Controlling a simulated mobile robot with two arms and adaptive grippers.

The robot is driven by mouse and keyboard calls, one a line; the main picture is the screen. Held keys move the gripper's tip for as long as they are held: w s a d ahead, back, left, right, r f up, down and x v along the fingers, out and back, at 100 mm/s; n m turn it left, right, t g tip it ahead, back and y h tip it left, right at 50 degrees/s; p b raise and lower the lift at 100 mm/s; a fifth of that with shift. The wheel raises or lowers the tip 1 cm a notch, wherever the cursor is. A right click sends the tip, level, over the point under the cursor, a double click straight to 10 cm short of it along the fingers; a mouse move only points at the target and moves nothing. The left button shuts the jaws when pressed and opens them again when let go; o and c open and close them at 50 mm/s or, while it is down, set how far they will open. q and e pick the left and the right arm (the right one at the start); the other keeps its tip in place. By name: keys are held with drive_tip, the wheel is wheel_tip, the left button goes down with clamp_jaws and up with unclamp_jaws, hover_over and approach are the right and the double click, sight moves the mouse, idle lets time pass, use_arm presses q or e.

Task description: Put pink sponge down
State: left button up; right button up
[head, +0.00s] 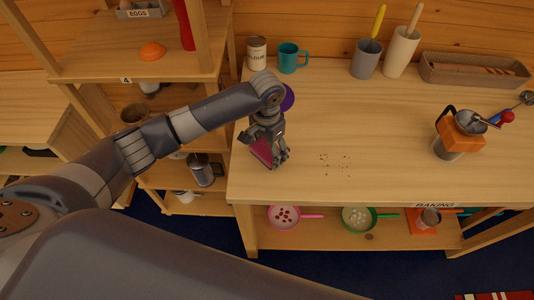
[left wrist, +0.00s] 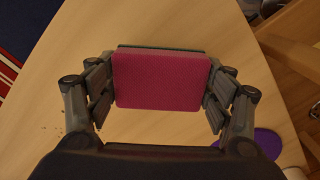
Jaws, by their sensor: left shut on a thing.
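The pink sponge (left wrist: 162,80) with a dark green side sits between the two fingers of my left gripper (left wrist: 160,92) in the left wrist view, and both fingers press on its ends. In the head view the sponge (head: 262,152) shows beside my left gripper (head: 276,160), near the left end of the wooden table (head: 380,110). I cannot tell whether the sponge touches the table top. My right gripper is not in view.
Dark crumbs (head: 335,162) lie right of the gripper. A purple round thing (head: 288,97) is behind it, partly hidden by my arm. A teal mug (head: 290,57) and flour can (head: 256,53) stand at the back. An orange grinder (head: 460,133) stands at right.

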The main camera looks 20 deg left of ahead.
sight(267, 157)
use_arm(q)
wheel_tip(267, 157, down, 2)
drive_tip(key=shift+s+f, duration=0.15)
drive_tip(key=shift+f, duration=0.25)
drive_tip(key=o, duration=1)
drive_tip(key=shift+f, duration=0.1)
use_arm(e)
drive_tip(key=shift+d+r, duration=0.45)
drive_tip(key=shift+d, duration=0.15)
use_arm(q)
wheel_tip(267, 157, up, 11)
drive_tip(key=shift+r+b, duration=0.1)
drive_tip(key=shift+b, duration=0.55)
drive_tip(key=shift+r, duration=0.55)
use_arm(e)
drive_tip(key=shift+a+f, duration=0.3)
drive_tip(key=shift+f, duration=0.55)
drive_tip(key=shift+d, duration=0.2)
